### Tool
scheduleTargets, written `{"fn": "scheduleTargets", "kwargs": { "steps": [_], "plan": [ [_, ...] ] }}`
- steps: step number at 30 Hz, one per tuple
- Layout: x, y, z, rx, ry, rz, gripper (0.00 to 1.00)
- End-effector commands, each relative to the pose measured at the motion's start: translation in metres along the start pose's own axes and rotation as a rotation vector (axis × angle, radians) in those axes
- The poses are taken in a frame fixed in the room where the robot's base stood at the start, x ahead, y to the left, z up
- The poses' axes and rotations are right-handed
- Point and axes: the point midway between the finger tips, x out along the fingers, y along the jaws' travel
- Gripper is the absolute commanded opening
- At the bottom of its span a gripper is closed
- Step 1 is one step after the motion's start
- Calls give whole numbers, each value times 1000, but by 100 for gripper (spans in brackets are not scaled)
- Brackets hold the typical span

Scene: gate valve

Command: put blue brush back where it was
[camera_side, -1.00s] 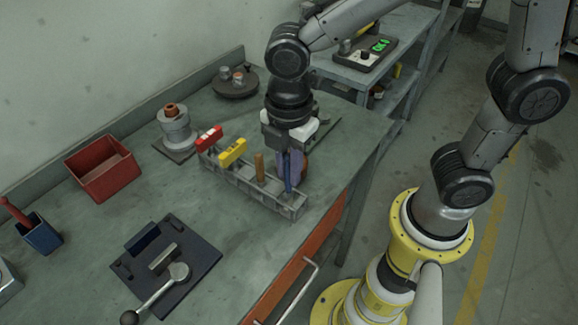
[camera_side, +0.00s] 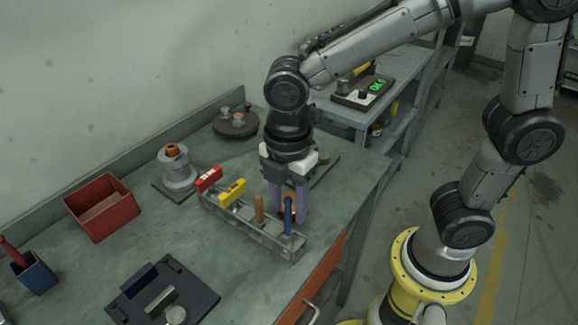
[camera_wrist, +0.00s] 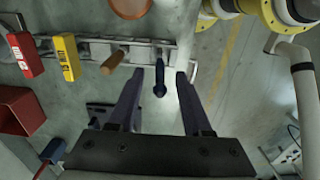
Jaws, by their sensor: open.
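The blue brush (camera_side: 287,215) stands upright in the front right part of the grey rack (camera_side: 228,215); its blue handle sticks up. It also shows in the wrist view (camera_wrist: 160,80), where its handle lies between my fingertips with a gap on each side. My gripper (camera_side: 290,212) is open, pointing down over the rack's right end, with its fingers apart around the brush. In the wrist view my gripper (camera_wrist: 161,74) holds nothing. The brush's lower end is hidden in the rack.
The rack also holds a red piece (camera_side: 208,179), a yellow piece (camera_side: 232,192) and a brown handle (camera_side: 259,208) just left of the brush. A red bin (camera_side: 100,215) stands at left. A flanged fitting (camera_side: 176,170) stands behind the rack.

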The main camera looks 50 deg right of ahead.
Motion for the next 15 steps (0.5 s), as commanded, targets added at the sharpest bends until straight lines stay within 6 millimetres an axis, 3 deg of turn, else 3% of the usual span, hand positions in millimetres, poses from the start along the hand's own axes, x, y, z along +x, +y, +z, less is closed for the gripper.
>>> {"fn": "scheduleTargets", "kwargs": {
  "steps": [9,15],
  "plan": [
    [-71,-1,-1,0,3,5,49],
    [-103,-2,-1,0,2,3,49]
  ]
}}
